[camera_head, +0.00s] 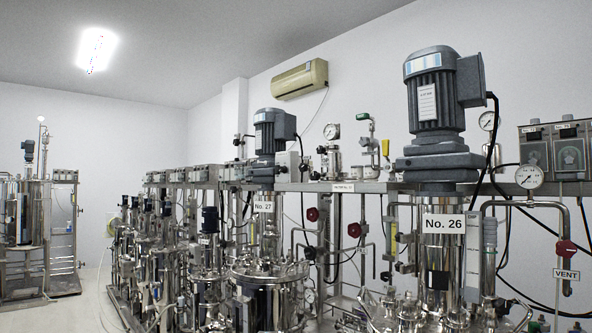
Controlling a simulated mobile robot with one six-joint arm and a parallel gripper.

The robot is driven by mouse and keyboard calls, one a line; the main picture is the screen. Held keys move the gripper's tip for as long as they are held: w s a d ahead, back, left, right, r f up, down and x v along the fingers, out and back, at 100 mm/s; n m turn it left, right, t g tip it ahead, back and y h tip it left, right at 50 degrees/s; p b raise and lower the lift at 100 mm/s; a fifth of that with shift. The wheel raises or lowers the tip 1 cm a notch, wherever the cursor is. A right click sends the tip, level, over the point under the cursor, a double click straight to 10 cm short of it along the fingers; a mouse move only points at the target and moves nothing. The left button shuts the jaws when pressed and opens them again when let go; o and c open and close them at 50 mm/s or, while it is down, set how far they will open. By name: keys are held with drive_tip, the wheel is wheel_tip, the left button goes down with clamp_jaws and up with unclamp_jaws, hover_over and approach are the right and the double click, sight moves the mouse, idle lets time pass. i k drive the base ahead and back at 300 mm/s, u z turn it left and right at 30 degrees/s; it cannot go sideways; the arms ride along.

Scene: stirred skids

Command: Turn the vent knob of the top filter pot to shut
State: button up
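A red round knob (566,248) sits on the steel piping at the far right. A white label reading "VENT" (566,274) is just below it. I cannot tell the knob's turned position. A small upright steel pot (331,163) stands on the rail in the middle, with a gauge (332,131) above it; whether it is the top filter pot I cannot tell. A green-handled valve (363,116) is on piping to its right. My gripper is not in view.
A tank labelled "No. 26" (443,223) with a grey motor (432,92) stands in front, left of the red knob. Tank "No. 27" (264,207) is behind it, left. Red knobs (354,230) and (312,214) show between them. Bare floor lies at lower left.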

sight(302, 168)
drive_tip(key=u, duration=0.6)
drive_tip(key=i, duration=0.85)
drive_tip(key=u, duration=0.45)
drive_tip(key=i, duration=0.95)
drive_tip(key=z, duration=0.55)
